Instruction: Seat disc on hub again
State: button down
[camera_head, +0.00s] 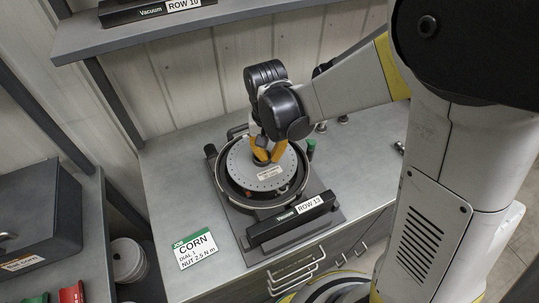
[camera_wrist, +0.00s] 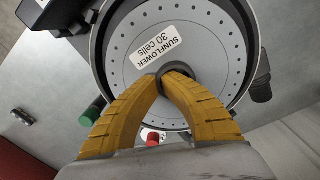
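The seed disc (camera_head: 243,174) is a light grey round plate with a ring of small holes. It also shows in the wrist view (camera_wrist: 128,40), where its label reads "SUNFLOWER 30 cells". It lies over the dark round meter housing (camera_head: 273,203); its back edge appears to cover the housing's back rim. I cannot tell whether it is fully seated. My gripper (camera_head: 263,158) points down at the disc's centre. Its two yellow fingers (camera_wrist: 172,74) close on the dark central boss of the disc. The hub underneath is hidden.
A job card (camera_head: 194,248) reading "CORN", "DIAL 1" and "NUT 2.5 N m" lies left of the meter. A black "Vacuum ROW 13" bar (camera_head: 290,220) runs along its front. A green knob (camera_head: 311,146) stands right of it. A dark box (camera_head: 38,215) sits far left.

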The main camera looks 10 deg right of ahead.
jog(key=shift+f, duration=0.3)
jog(key=shift+f+b, duration=0.25)
jog(key=shift+b, duration=0.25)
jog(key=shift+s+f+b, duration=0.1)
jog(key=shift+f+b, duration=0.55)
jog(key=shift+b, duration=0.05)
dwell(0.9)
jog(key=shift+f+b, duration=0.55)
jog(key=shift+f, duration=0.05)
dwell(0.3)
jog(key=shift+h, duration=0.4)
jog(key=shift+d+f+b, duration=0.2)
jog(key=shift+f+b, duration=0.65)
jog(key=shift+b, duration=0.1)
